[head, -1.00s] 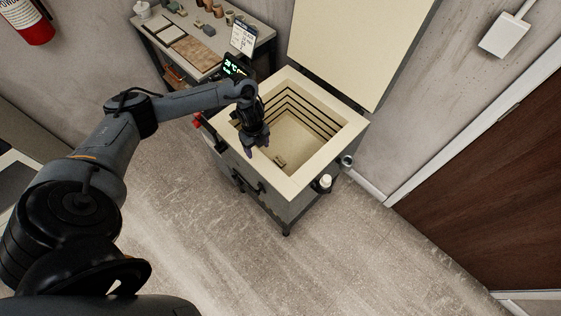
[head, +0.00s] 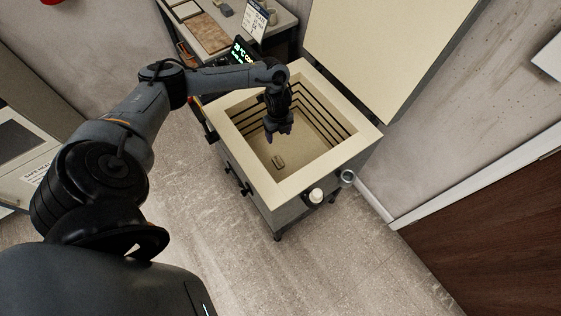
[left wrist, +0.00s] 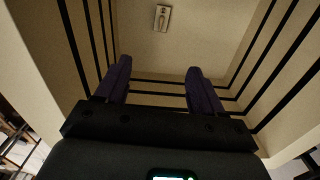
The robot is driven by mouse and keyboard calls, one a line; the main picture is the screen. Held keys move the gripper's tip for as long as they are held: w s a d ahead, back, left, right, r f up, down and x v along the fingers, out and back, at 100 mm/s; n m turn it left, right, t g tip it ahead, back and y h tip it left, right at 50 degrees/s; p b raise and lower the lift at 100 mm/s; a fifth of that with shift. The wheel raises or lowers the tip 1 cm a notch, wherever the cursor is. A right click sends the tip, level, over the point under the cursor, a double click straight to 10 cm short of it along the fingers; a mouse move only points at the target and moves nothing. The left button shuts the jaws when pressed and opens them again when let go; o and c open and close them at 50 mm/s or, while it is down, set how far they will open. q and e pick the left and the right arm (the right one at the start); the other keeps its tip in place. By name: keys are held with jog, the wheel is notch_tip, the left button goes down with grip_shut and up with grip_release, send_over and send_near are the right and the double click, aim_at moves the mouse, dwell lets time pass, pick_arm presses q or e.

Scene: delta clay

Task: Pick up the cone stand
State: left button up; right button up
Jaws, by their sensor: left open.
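The cone stand (head: 278,162) is a small pale block lying on the floor inside the open kiln (head: 289,188). In the left wrist view the cone stand (left wrist: 162,18) is at the top centre, a light rectangular base with a small tan piece on it. My left gripper (head: 279,132) points down into the kiln opening, above and apart from the stand. In the left wrist view its two dark fingers (left wrist: 158,68) are spread with nothing between them. My right gripper is in neither view.
Grooved kiln walls surround the opening on all sides. The raised lid (head: 385,45) stands behind it. A lit display (head: 243,52) and a work table (head: 215,32) are at the back left. The floor in front is clear.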

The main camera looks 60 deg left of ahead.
pick_arm(q)
jog(key=b, duration=1.2)
send_near(279, 163)
notch_tip(279, 163, down, 4)
jog(key=shift+r+b, duration=0.2)
jog(key=shift+b, duration=0.8)
jog(key=shift+f+b, duration=1.4)
jog(key=shift+f, duration=1.2)
jog(key=shift+a, duration=0.1)
jog(key=shift+c, duration=0.9)
jog(key=c, duration=1)
